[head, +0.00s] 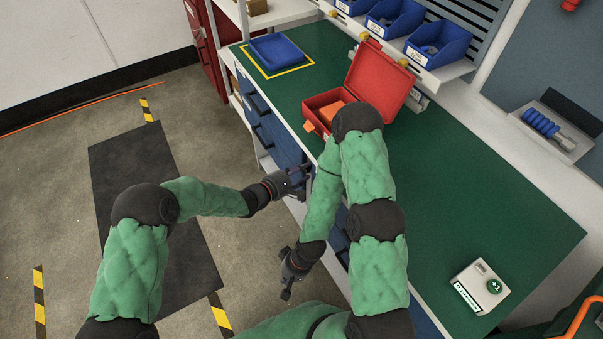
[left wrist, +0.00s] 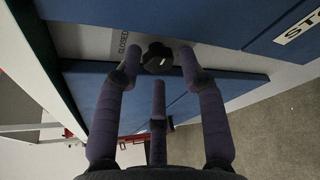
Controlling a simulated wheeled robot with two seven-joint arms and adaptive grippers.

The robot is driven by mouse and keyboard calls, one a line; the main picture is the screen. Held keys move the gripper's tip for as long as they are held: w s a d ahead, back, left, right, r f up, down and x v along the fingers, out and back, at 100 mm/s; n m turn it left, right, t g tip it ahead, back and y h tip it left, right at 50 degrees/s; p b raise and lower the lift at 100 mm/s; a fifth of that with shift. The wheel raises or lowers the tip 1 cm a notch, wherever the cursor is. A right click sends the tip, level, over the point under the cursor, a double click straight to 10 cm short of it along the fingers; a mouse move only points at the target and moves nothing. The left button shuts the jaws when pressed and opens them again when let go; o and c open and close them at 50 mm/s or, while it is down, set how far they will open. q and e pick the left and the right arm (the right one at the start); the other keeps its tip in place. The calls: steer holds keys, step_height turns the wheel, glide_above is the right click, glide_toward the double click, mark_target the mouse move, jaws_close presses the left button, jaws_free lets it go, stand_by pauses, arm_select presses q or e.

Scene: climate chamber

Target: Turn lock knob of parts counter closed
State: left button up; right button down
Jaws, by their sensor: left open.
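The parts counter has a green worktop (head: 455,205) and blue drawer fronts (head: 275,135). Its black lock knob (left wrist: 157,57) shows in the left wrist view on a pale strip between blue panels, with the word CLOSED (left wrist: 123,46) printed beside it. The knob is hidden in the head view. My left gripper (head: 304,177) is at the counter's front, open; in the left wrist view its fingertips (left wrist: 160,68) lie on either side of the knob, and contact cannot be told. My right gripper (head: 286,294) hangs low in front of the counter, apart from it; its jaws are unclear.
On the worktop are an open red case (head: 378,80), a blue tray (head: 275,50) and a white device with a green button (head: 480,288). Blue bins (head: 440,42) stand on the shelf behind. A dark mat (head: 150,180) lies on the open floor at left.

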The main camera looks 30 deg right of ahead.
arm_select(q)
steer(key=shift+d, duration=0.3)
jaws_close()
steer(key=shift+f+n+g+p, duration=0.15)
steer(key=shift+n+g+p, duration=0.15)
steer(key=shift+n+p, duration=0.35)
jaws_free()
steer(key=shift+w, duration=0.1)
